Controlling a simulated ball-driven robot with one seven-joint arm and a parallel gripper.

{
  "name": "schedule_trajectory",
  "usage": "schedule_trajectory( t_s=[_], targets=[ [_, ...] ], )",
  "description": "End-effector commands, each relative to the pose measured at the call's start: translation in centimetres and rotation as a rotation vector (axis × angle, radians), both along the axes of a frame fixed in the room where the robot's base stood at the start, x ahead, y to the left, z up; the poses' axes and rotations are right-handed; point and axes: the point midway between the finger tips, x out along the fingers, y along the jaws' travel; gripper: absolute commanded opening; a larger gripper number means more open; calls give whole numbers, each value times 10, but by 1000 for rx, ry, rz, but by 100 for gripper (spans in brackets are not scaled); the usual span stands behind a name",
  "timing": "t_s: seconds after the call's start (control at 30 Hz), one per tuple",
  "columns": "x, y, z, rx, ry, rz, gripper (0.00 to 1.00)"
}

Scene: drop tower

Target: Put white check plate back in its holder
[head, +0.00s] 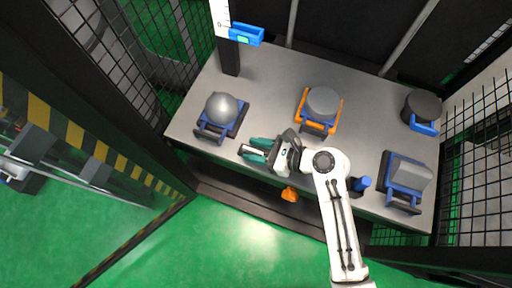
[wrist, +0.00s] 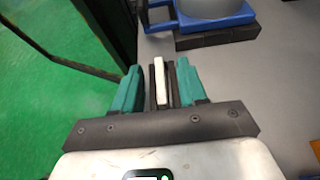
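The white check plate (wrist: 160,82) shows edge-on between the two teal fingers of my gripper (wrist: 159,85) in the wrist view. Dark strips line both sides of it, and my gripper appears closed on it. In the head view my gripper (head: 255,150) is low over the front edge of the grey table, right of the blue cradle with the grey ball. The plate is small and largely hidden there by the fingers. I cannot clearly make out the plate's holder in either view.
A blue knob (head: 360,184) stands near my arm. Mesh fencing flanks the table.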

Motion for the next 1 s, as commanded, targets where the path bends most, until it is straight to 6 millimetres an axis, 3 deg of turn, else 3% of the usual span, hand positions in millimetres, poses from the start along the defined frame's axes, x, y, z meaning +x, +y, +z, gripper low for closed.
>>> schedule_trajectory(
  t_s=[0.37,0.8,1.0],
  targets=[
    [-2,-8,5,0,0,-2,43],
    [-27,-75,35,0,1,-4,43],
    [-33,-91,41,0,0,-1,43]
  ],
)
